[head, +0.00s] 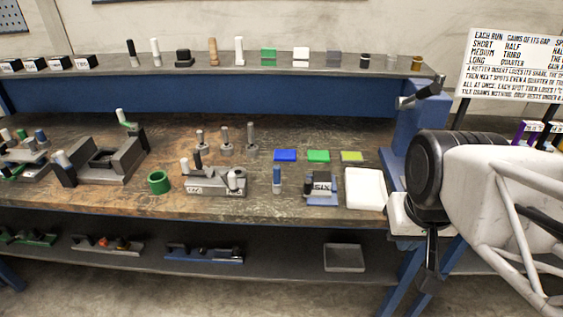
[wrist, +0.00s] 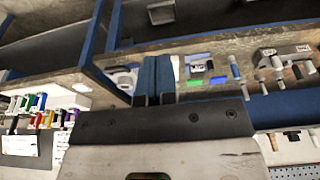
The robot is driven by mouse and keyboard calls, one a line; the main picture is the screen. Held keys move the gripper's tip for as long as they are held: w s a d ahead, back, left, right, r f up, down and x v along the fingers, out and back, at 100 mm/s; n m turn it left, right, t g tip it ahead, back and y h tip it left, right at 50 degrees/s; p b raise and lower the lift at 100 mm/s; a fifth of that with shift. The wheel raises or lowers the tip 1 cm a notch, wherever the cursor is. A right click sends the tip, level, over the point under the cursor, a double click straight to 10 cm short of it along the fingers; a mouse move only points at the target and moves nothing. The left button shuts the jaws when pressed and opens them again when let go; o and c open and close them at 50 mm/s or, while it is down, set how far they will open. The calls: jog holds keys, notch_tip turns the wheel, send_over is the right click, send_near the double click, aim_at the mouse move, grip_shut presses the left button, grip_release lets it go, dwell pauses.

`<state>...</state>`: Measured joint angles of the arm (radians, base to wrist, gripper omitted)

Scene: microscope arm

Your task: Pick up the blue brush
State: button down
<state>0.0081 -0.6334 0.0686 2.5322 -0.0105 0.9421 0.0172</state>
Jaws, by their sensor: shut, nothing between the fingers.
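A slim upright piece (wrist: 235,70) right of the fingers in the wrist view looks like the same one. My gripper (wrist: 157,62) shows two dark blue fingers side by side, shut and empty. My arm is at the right of the head view, clear of the brush.
A grey fixture (head: 215,183) stands left of the brush, and a block marked SIX (head: 321,190) stands right. A white tray (head: 365,188) lies at the bench's right end. Blue, green and yellow pads lie behind. An upper shelf (head: 225,66) overhangs the back.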

jog(key=c, duration=1.8)
grip_release()
jog(key=o, duration=1)
jog(key=m+g, duration=0.3)
jog(key=m, duration=1.2)
send_over(276, 166)
jog(key=f, duration=0.7)
jog(key=s+f, duration=0.1)
jog(key=f, duration=0.3)
jog(key=shift+d+f, duration=0.35)
jog(key=shift+w+a+f, duration=0.35)
jog(key=shift+w+f, duration=0.05)
